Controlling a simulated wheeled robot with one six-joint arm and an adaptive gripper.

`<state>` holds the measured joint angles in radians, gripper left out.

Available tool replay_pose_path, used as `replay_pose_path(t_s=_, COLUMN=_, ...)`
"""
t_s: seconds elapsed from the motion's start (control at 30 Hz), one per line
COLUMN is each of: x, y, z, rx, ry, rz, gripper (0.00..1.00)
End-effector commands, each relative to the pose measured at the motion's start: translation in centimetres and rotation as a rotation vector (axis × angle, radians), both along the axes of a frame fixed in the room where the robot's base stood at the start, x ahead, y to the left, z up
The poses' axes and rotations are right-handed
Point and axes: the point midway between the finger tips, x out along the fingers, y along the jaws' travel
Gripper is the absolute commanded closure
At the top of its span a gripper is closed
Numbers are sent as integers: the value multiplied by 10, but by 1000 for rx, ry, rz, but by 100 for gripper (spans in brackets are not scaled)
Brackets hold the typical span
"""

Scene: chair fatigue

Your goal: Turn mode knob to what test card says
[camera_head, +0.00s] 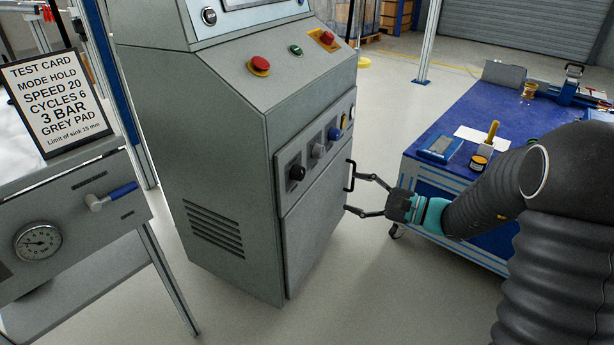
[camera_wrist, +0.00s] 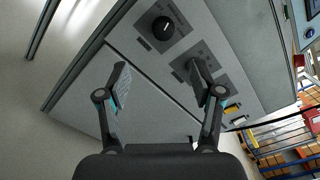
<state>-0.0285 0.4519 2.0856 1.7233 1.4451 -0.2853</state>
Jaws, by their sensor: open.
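The test card (camera_head: 57,100) stands at the left and reads MODE HOLD, SPEED 20, CYCLES 6, 3 BAR, GREY PAD. The grey machine cabinet (camera_head: 225,130) has a sloping row of controls. A black knob (camera_head: 297,172) is at the row's lower left, with a grey knob (camera_head: 318,150) beside it; their labels are too small to read. The black knob with a white pointer line also shows in the wrist view (camera_wrist: 163,28). My gripper (camera_head: 353,192) is open and empty near the cabinet's right side. In the wrist view my gripper (camera_wrist: 157,64) has its fingers spread below the black knob.
A black door handle (camera_head: 349,175) is close to my fingers. Red buttons (camera_head: 259,66) sit on the cabinet top. A blue workbench (camera_head: 480,110) stands at the right. A grey panel with a gauge (camera_head: 38,241) stands at the left. Floor between cabinet and bench is clear.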

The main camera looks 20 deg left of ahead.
Motion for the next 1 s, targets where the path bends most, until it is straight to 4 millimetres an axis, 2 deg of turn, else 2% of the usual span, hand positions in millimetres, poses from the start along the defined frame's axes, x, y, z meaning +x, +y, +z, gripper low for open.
replay_pose_path(t_s=0.13, x=7, y=5, z=-2, rx=21, ry=5, rz=-14, gripper=34)
replay_pose_path(t_s=0.27, x=9, y=19, z=-2, rx=21, ry=5, rz=-14, gripper=34)
replay_pose_path(t_s=0.7, x=23, y=98, z=-2, rx=19, ry=6, rz=-13, gripper=34)
replay_pose_path(t_s=0.9, x=28, y=124, z=-2, rx=19, ry=5, rz=-13, gripper=34)
replay_pose_path(t_s=1.0, x=30, y=131, z=-2, rx=20, ry=6, rz=-14, gripper=34)
